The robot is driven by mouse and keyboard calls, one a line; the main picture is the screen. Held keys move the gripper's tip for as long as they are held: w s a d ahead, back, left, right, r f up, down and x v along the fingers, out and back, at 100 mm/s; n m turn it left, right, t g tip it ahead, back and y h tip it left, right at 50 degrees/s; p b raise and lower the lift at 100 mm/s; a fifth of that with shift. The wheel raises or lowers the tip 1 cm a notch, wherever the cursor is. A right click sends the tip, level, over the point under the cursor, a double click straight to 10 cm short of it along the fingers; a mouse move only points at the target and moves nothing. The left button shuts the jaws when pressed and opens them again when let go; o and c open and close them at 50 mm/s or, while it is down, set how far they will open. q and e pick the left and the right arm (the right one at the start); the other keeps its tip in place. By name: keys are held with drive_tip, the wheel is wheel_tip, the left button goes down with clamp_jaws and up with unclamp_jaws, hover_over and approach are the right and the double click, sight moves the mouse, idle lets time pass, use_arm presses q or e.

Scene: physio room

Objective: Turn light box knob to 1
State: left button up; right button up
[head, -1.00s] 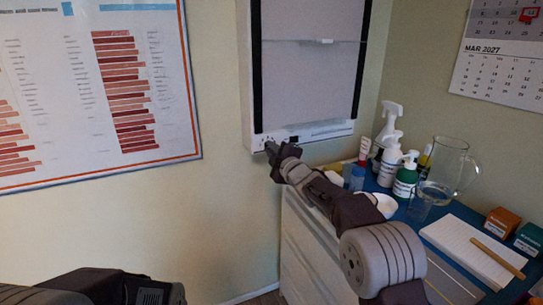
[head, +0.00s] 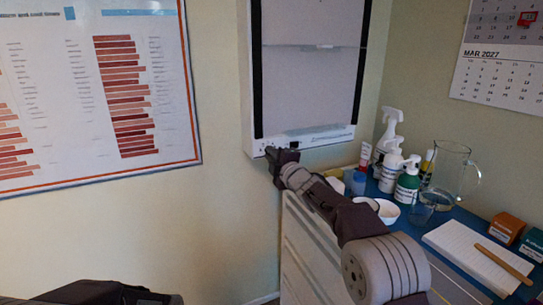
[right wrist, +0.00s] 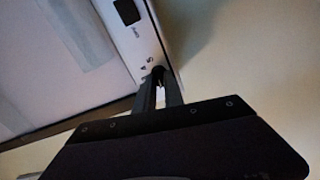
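The white light box (head: 305,135) hangs on the wall near the corner, with a strip of controls along its bottom edge. My right gripper (head: 272,152) is at the lower left end of that strip and hides the knob in the head view. In the right wrist view the small dark knob (right wrist: 158,71) sits between the two fingertips of my right gripper (right wrist: 159,82), which appear closed on it. Small marks show on the panel beside it; the knob's pointer cannot be read. Only a dark part of my left arm shows at the bottom left of the head view; its fingers do not show.
A black switch (right wrist: 127,11) is on the same panel. Below right, a cabinet with a blue top (head: 455,215) carries bottles, a glass jug (head: 447,170), a white bowl (head: 383,211), a notepad (head: 475,250) and small boxes. A framed chart (head: 95,90) hangs left.

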drive_tip(key=shift+o, duration=1.2)
drive_tip(key=b+v, duration=0.1)
drive_tip(key=v, duration=0.8)
